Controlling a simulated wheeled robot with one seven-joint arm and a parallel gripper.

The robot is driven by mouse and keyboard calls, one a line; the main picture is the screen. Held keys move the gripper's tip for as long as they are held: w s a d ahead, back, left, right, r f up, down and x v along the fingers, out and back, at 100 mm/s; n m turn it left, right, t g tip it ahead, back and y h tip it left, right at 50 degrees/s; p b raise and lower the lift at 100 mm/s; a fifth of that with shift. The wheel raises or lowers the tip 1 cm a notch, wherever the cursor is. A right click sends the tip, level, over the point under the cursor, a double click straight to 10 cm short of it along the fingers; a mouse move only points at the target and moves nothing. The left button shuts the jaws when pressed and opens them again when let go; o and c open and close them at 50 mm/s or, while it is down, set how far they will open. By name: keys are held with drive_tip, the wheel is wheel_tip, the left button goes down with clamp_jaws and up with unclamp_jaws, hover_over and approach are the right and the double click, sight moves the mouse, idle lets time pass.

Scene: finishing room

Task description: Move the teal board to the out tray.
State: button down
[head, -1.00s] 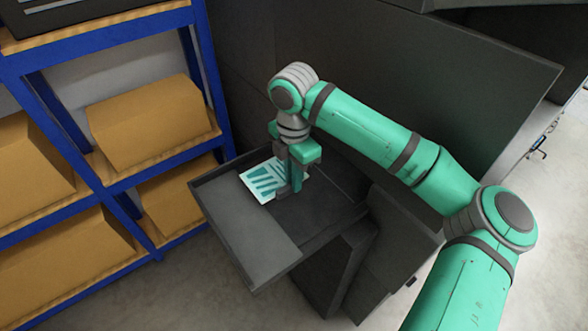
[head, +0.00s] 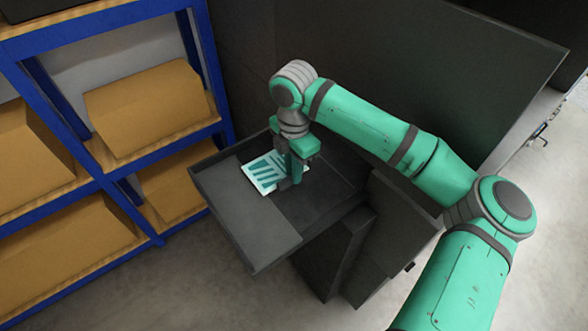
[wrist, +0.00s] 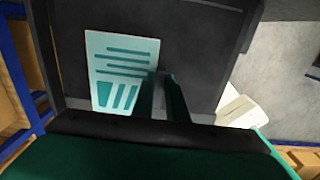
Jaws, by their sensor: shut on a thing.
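The teal board (head: 262,175) is a flat pale panel with teal bars and stripes. It is over a dark, shallow-rimmed tray surface (head: 225,200); I cannot tell whether it touches that surface. In the wrist view the board (wrist: 107,72) shows left of and beyond my fingers, its near right edge at them. My gripper (head: 291,182) points down, shut on the board's edge, and partly hides it. My gripper's fingers (wrist: 163,97) also show in the wrist view. No label on the tray is readable.
A blue shelf rack (head: 218,90) with tan boxes (head: 150,105) stands left of the tray. A tall dark panel (head: 430,75) rises behind my arm. A raised dark plate (head: 250,225) covers the tray's front left part. Pale floor (head: 255,305) is open in front.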

drive_tip(key=shift+f, duration=0.5)
drive_tip(key=c, duration=1.7)
unclamp_jaws()
wheel_tip(320, 180, up, 11)
drive_tip(key=shift+f, duration=0.1)
